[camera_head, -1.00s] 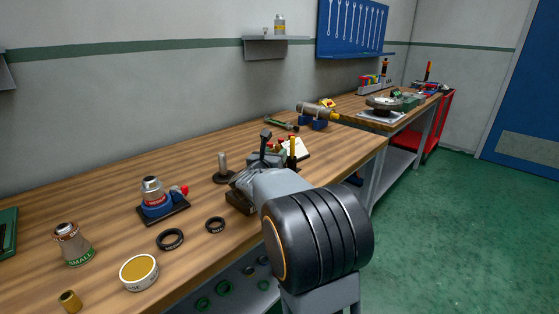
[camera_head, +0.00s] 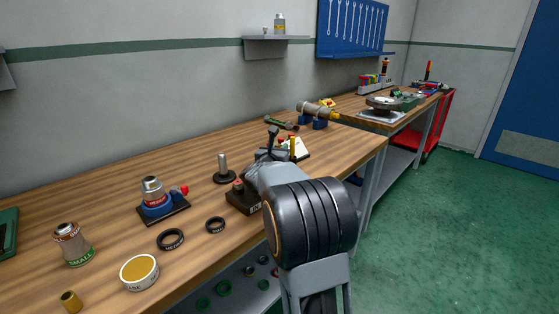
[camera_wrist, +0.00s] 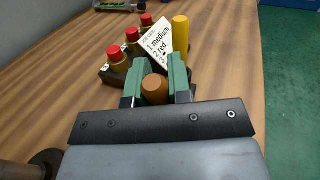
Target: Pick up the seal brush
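My gripper (camera_wrist: 157,80) has two green-padded fingers in the wrist view, close together. Between them is the round brown end of an upright handle, which I take to be the seal brush (camera_wrist: 155,88). The handle end fills the gap and appears to touch both pads. Its lower part is hidden by the gripper, so I cannot see whether it is clear of the bench. In the head view my arm covers the fingers and the brush.
Beyond the fingers stand a job card (camera_wrist: 158,42), a yellow cylinder (camera_wrist: 180,33) and several red-topped bottles (camera_wrist: 132,35). A dark block (camera_head: 240,201), a post on a round base (camera_head: 223,168) and black rings (camera_head: 170,239) are left of my arm on the wooden bench (camera_head: 110,195).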

